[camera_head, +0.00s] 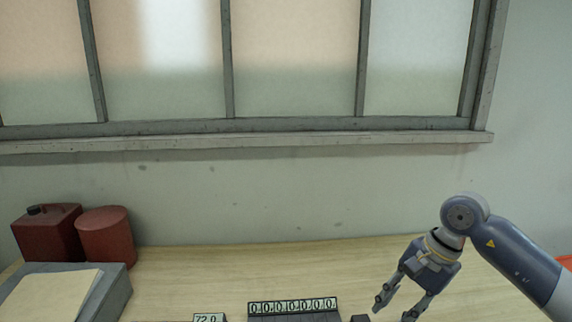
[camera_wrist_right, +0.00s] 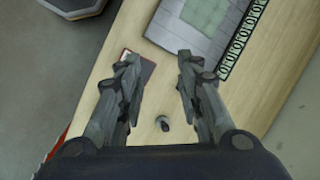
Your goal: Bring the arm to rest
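My right arm comes in from the right in the head view. Its gripper (camera_head: 396,309) hangs over the right part of the wooden table, fingers pointing down. In the right wrist view the gripper (camera_wrist_right: 157,65) is open, with its two fingers well apart and nothing between them. A small dark object (camera_wrist_right: 163,123) lies on the table below, between the fingers in the picture and apart from them. The left gripper is not in view. No gate valve shows clearly in either view.
A grey device with a counter strip (camera_head: 293,306) stands at the table's front, left of my gripper. A small display reads 72.0 (camera_head: 207,318). Red containers (camera_head: 105,235) and a grey box (camera_head: 116,288) stand at the left. The table's middle (camera_head: 240,270) is clear. A window sill (camera_head: 250,141) runs behind.

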